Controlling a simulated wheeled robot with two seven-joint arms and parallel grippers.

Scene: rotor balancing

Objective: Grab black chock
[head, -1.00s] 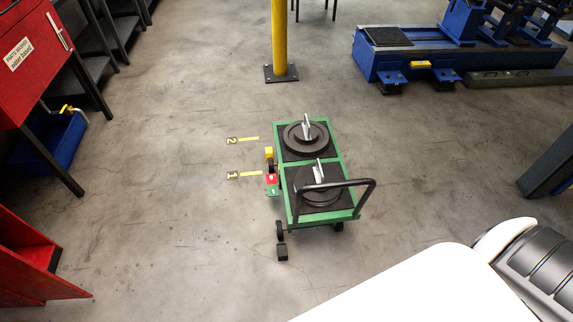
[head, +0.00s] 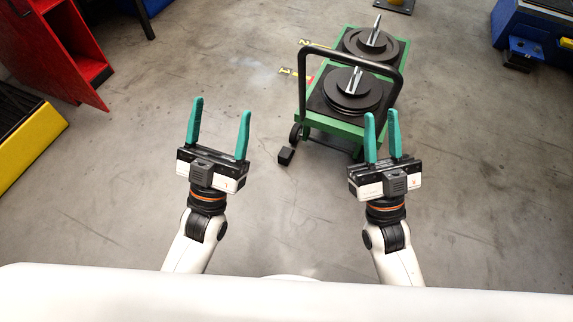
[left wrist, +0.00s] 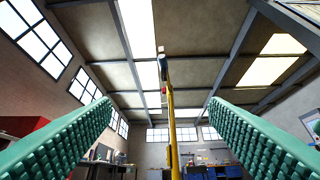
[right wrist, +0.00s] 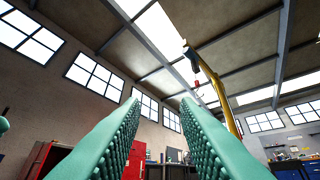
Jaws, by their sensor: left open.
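A small black chock (head: 285,156) lies on the floor by the near left wheel of the green cart (head: 338,122) in the head view. I cannot tell if it touches the wheel. My left gripper (head: 221,107) is open and empty, raised to the left of the chock. My right gripper (head: 381,113) is also open and empty, with a narrower gap, and is to the right of the chock, in front of the cart in the picture.
The cart carries dark discs with metal shafts and has a black handle (head: 303,88) at its near end. A red cabinet (head: 62,60) and a yellow-edged bin (head: 35,145) stand at the left.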

